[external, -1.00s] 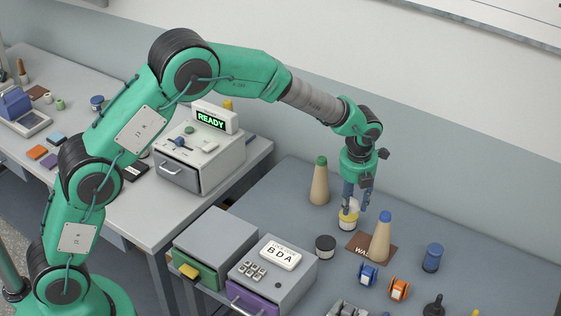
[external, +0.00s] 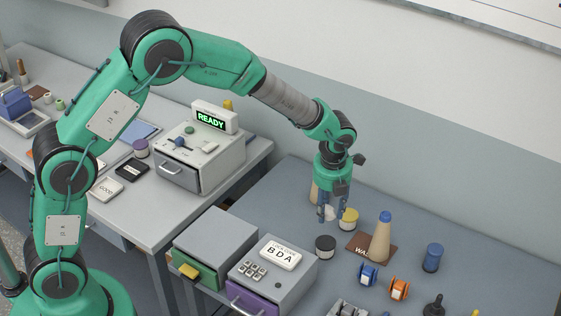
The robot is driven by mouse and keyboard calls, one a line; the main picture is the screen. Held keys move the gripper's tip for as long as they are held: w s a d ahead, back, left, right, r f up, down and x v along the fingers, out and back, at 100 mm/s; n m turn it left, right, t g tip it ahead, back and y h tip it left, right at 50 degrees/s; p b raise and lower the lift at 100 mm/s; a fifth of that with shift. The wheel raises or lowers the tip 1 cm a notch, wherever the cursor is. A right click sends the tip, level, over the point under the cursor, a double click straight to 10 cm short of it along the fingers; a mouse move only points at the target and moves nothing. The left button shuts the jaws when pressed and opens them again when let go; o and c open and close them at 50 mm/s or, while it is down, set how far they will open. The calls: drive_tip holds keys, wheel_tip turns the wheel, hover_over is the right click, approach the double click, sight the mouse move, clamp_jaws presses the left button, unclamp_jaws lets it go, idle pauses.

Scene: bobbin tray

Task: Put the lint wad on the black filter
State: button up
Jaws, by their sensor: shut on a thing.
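The lint wad (external: 330,213) is a small pale lump between the fingers of my gripper (external: 327,214). My gripper is shut on it and points down, holding it just left of the yellow filter (external: 349,219). The black filter (external: 325,248) is a short dark cylinder with a grey top, on the table in front of and below my gripper. Its top looks bare. The fingers partly cover a tan cone behind them.
A tan cone with a blue tip (external: 381,238) stands on a brown mat (external: 357,243) to the right. A drawer unit with a letter display (external: 281,253) stands left of the black filter. Blue and orange bobbins (external: 399,289) lie at front right.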

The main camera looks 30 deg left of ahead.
hover_over(327, 241)
drive_tip(key=shift+s+d+f+b, duration=0.1)
drive_tip(key=shift+s+f+b, duration=0.1)
drive_tip(key=shift+f, duration=1.4)
drive_tip(key=shift+s+f+b, duration=0.1)
drive_tip(key=shift+f+b, duration=0.1)
drive_tip(key=shift+f, duration=1.35)
drive_tip(key=shift+f, duration=1.85)
drive_tip(key=shift+f, duration=0.15)
drive_tip(key=o, duration=0.7)
drive_tip(key=shift+o, duration=0.2)
drive_tip(key=r, duration=0.8)
drive_tip(key=s+r+p, duration=0.1)
drive_tip(key=r, duration=0.3)
drive_tip(key=shift+s+d+r, duration=0.1)
drive_tip(key=shift+d+r, duration=0.05)
drive_tip(key=shift+d, duration=0.15)
